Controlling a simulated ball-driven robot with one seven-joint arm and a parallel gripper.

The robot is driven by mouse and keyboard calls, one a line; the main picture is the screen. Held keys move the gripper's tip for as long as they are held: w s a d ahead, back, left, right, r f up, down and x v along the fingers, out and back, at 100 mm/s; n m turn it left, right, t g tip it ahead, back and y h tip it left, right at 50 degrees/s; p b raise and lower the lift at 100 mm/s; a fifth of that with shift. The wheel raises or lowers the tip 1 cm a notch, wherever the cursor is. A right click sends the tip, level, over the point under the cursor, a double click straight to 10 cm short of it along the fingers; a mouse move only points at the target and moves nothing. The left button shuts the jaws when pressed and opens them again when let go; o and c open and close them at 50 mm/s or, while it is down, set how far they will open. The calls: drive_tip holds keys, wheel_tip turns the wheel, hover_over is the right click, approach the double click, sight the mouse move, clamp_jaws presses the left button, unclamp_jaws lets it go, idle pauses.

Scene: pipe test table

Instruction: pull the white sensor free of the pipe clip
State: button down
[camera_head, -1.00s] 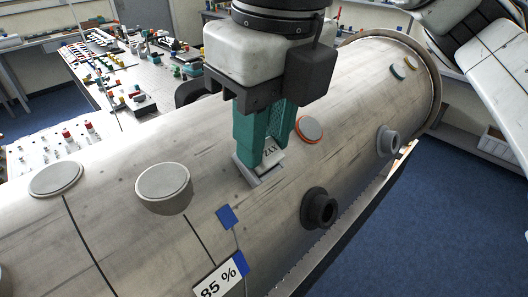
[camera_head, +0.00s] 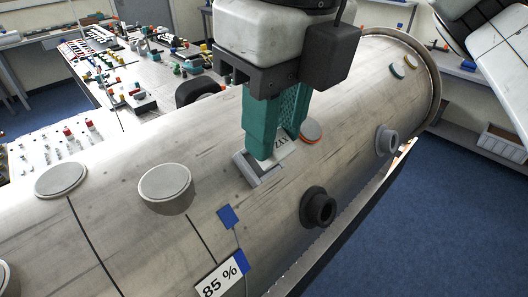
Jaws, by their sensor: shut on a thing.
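The white sensor (camera_head: 283,146) with dark lettering shows between and behind the green fingers of my gripper (camera_head: 272,150). My gripper points down and is shut on the sensor, whose upper part the fingers hide. The grey pipe clip (camera_head: 256,174) sits on top of the big pipe (camera_head: 130,230), just below and to the left of the fingertips. The sensor is close to the clip; I cannot tell whether they still touch.
An orange-rimmed disc (camera_head: 311,131) lies just right of the fingers. A dark round port (camera_head: 318,207), a grey port (camera_head: 389,140) and a raised grey cap (camera_head: 165,187) stand out from the pipe. A cluttered bench (camera_head: 150,70) stands behind.

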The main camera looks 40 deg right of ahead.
drive_tip(key=shift+r, duration=0.1)
drive_tip(key=shift+r+p, duration=0.75)
drive_tip(key=shift+r, duration=3.2)
